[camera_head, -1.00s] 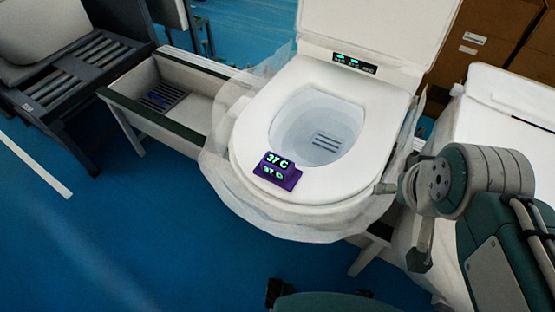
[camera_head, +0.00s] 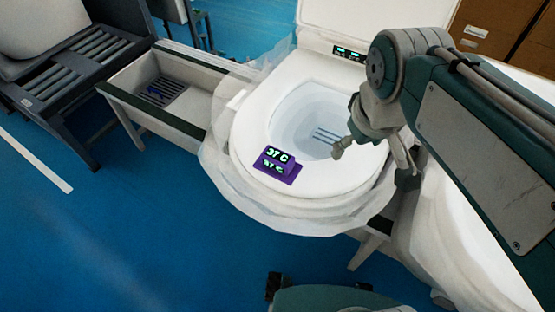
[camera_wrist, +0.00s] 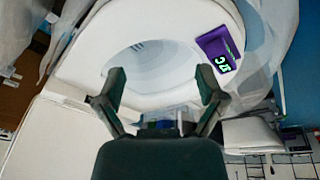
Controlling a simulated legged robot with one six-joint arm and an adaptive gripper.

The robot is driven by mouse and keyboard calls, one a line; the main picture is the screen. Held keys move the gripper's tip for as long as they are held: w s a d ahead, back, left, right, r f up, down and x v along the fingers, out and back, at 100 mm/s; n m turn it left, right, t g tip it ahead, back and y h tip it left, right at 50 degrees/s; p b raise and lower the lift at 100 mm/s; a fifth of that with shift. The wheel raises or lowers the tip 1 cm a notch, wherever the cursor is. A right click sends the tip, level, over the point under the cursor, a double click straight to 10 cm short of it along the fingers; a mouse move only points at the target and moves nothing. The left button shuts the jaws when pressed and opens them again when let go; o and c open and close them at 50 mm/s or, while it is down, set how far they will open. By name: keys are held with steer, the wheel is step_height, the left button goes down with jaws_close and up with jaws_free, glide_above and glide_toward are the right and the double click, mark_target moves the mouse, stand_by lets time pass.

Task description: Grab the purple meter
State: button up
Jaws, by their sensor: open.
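The purple meter (camera_head: 277,165) has lit green digits reading 37 C on its upper line. It lies on the front left of the white toilet seat (camera_head: 245,140), beside the bowl opening. In the wrist view the meter (camera_wrist: 217,50) shows at the upper right, turned, on the seat. My gripper (camera_wrist: 160,85) is open, with its two dark green fingers spread and nothing between them. The meter lies beyond and to the right of the right finger, apart from it. In the head view the end of my arm is over the right side of the seat, right of the meter.
Clear plastic sheeting (camera_head: 222,180) hangs around the toilet rim. A bench with an open tray (camera_head: 125,90) stands at left, beside dark slatted seating (camera_head: 75,75). Cardboard boxes (camera_head: 490,25) stand at upper right. The blue floor (camera_head: 130,230) at lower left is clear.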

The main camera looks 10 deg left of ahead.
mark_target(277, 155)
steer(key=w+a+n+g, duration=0.1)
steer(key=a+n, duration=0.1)
steer(key=a, duration=0.3)
steer(key=w+a+n+g+h, duration=0.1)
steer(key=a+n, duration=0.2)
steer(key=a, duration=0.2)
steer(key=w+a+n+g, duration=0.1)
steer(key=a+n, duration=0.1)
steer(key=a, duration=0.2)
steer(key=shift+w+a+f+n+h, duration=0.2)
steer(key=shift+a+f+n+h, duration=0.1)
steer(key=shift+a+h, duration=0.1)
steer(key=shift+a+f, duration=0.1)
steer(key=f, duration=0.2)
steer(key=d+f, duration=0.1)
steer(key=f, duration=0.1)
steer(key=shift+s+f, duration=0.1)
steer(key=shift+f, duration=0.25)
steer(key=f, duration=0.5)
steer(key=shift+w+d+f, duration=0.2)
steer(key=shift+f, duration=0.2)
steer(key=shift+c, duration=0.3)
jaws_close()
